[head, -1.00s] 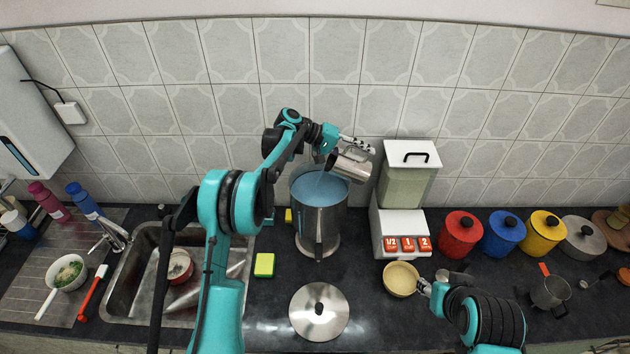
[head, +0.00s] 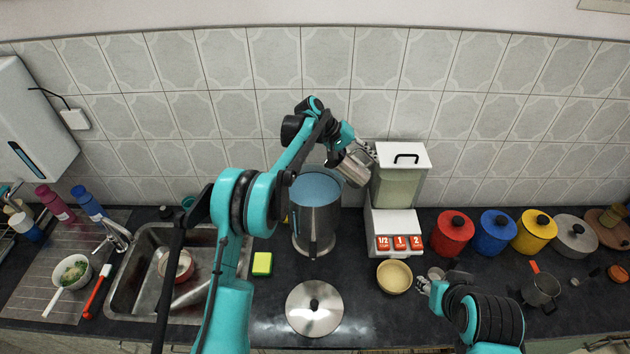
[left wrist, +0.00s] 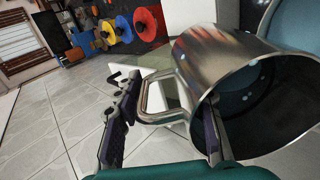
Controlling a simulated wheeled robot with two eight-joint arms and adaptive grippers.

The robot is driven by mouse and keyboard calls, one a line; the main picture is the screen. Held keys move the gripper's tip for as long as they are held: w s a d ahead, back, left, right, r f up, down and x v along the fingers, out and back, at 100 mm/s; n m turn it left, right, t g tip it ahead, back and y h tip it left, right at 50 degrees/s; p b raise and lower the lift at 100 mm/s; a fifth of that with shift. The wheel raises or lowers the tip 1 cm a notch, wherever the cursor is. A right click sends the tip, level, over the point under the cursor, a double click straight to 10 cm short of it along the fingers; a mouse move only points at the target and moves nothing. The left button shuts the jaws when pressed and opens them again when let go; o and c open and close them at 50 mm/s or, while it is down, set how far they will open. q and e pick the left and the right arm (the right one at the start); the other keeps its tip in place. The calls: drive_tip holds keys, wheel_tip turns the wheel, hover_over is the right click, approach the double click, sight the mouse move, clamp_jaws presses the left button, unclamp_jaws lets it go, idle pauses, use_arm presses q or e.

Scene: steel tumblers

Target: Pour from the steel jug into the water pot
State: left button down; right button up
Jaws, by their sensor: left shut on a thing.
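The steel jug (head: 350,170) hangs tilted above the right rim of the water pot, its mouth toward the pot. My left gripper (head: 364,154) is shut on the jug's handle. In the left wrist view the jug (left wrist: 215,75) fills the right side, its open mouth facing down to the right, and its looped handle is between the fingers. The water pot (head: 318,228) is a tall steel vessel standing on the counter, with blue liquid high inside.
A white dispenser (head: 394,222) stands close right of the pot. A round steel lid (head: 314,309) lies in front, a yellow-green sponge (head: 262,263) to the left, and a tan bowl (head: 394,276) to the right. The sink (head: 122,290) is at left; several coloured canisters (head: 494,232) stand at right.

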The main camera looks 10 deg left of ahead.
use_arm(q)
drive_tip(key=shift+s+a+r+y, duration=0.2)
drive_tip(key=shift+s+r+y, duration=0.15)
drive_tip(key=shift+s+y, duration=0.1)
drive_tip(key=shift+s+d+r+y+p, duration=0.1)
drive_tip(key=shift+s+d+y+p, duration=0.15)
drive_tip(key=shift+d+y+p, duration=0.3)
drive_tip(key=d+y+p, duration=0.1)
drive_tip(key=y+p, duration=0.1)
drive_tip(key=p, duration=0.1)
drive_tip(key=w+d+g+y+p, duration=0.1)
drive_tip(key=d+y+p, duration=0.2)
drive_tip(key=y+p, duration=0.1)
drive_tip(key=p, duration=0.1)
drive_tip(key=shift+w+d+f+g+y+p, duration=0.2)
drive_tip(key=shift+w+g+y+p, duration=0.1)
drive_tip(key=shift+w, duration=0.1)
use_arm(e)
wheel_tip(320, 180, up, 10)
drive_tip(key=shift+s+a, duration=0.2)
drive_tip(key=shift+s, duration=0.15)
drive_tip(key=shift+w, duration=0.1)
drive_tip(key=shift+r, duration=0.1)
